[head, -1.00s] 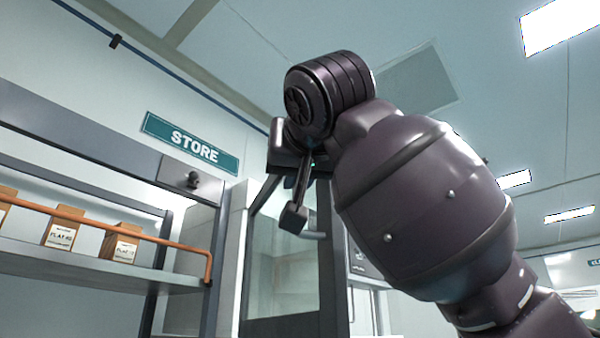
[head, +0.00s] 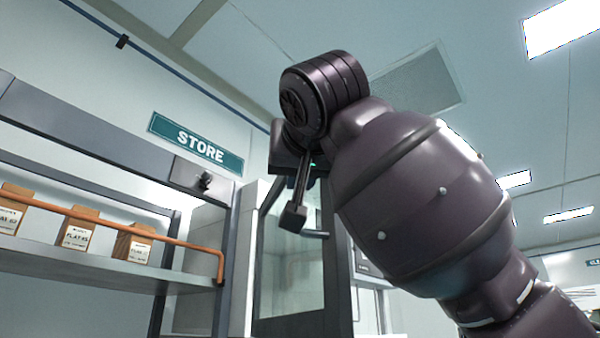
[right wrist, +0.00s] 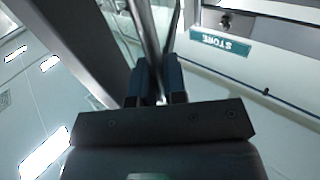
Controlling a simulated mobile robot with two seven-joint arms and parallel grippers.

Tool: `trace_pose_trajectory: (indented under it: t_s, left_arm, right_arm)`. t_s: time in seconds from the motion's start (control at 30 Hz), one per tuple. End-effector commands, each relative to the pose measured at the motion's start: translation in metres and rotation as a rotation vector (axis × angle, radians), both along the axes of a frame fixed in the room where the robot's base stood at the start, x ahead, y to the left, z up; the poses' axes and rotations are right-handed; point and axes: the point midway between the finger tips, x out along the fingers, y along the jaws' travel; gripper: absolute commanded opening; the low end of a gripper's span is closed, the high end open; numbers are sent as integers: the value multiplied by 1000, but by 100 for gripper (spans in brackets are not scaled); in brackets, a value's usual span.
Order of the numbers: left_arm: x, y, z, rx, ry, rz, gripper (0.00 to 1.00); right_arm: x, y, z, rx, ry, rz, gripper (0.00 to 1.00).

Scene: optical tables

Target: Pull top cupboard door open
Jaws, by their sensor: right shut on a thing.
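The top cupboard door is a glass pane in a dark frame (head: 338,285), right of the white cupboard side (head: 243,265) in the head view. It appears angled out from the cupboard body; how far is hard to tell. My left gripper is not in view.
On the left, a shelf (head: 120,277) with an orange rail (head: 165,238) holds small brown cartons (head: 80,230). A green STORE sign (head: 197,143) hangs on the wall above. My right arm fills the middle right.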

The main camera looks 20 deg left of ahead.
Motion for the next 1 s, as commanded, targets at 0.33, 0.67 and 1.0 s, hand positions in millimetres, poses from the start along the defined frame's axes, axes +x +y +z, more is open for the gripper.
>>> trace_pose_trajectory:
  t_s: [0.33, 0.67, 1.0]
  left_arm:
    - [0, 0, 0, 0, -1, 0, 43]
    - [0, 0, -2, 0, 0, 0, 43]
    - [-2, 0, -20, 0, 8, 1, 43]
  right_arm:
    - [0, 0, 0, -2, -1, 0, 36]
    - [-4, -1, 0, -1, -1, 1, 36]
    - [-51, -23, -2, 0, -3, 2, 36]
